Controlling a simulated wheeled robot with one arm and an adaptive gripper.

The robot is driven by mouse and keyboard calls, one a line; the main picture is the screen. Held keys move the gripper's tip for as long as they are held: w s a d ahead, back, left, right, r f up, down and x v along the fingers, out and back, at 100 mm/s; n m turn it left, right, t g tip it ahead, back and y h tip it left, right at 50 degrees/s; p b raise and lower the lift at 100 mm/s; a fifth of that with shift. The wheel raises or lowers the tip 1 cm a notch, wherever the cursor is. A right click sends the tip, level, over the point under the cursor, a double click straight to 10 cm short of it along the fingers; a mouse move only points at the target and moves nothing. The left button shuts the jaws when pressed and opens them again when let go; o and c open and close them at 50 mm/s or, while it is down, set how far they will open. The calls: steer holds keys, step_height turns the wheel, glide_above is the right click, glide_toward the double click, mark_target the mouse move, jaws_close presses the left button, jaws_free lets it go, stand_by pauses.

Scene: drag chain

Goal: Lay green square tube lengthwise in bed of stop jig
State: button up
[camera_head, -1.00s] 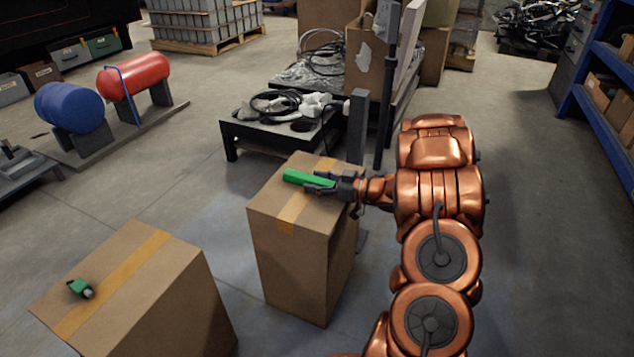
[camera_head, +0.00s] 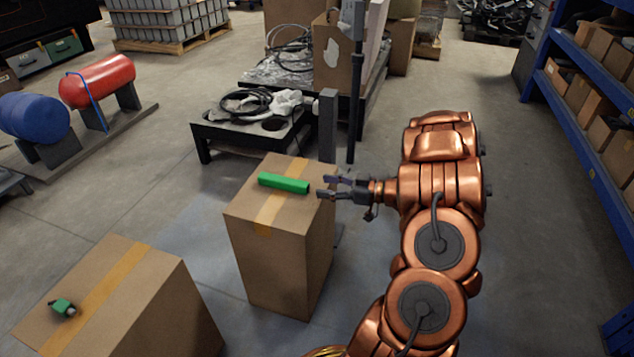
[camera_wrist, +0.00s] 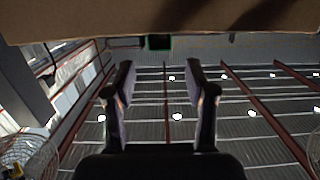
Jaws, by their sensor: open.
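The green square tube (camera_head: 284,183) lies flat on top of a tall cardboard box (camera_head: 275,245), across its tape strip. My gripper (camera_head: 324,187) is open and empty, just right of the tube's right end and apart from it, near the box's right edge. In the wrist view, my gripper's two fingers (camera_wrist: 160,80) are spread, with a dark square end with green edges, the tube's end (camera_wrist: 159,42), beyond them near the cardboard surface. I cannot make out a stop jig in either view.
A second cardboard box (camera_head: 115,300) stands at front left with a small green and grey part (camera_head: 62,307) on it. A low black table (camera_head: 250,130) with cables stands behind the tall box. Blue shelving (camera_head: 590,130) is at right. Floor between the boxes is clear.

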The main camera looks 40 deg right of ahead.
steer(key=shift+s+d, duration=0.2)
steer(key=shift+s, duration=0.15)
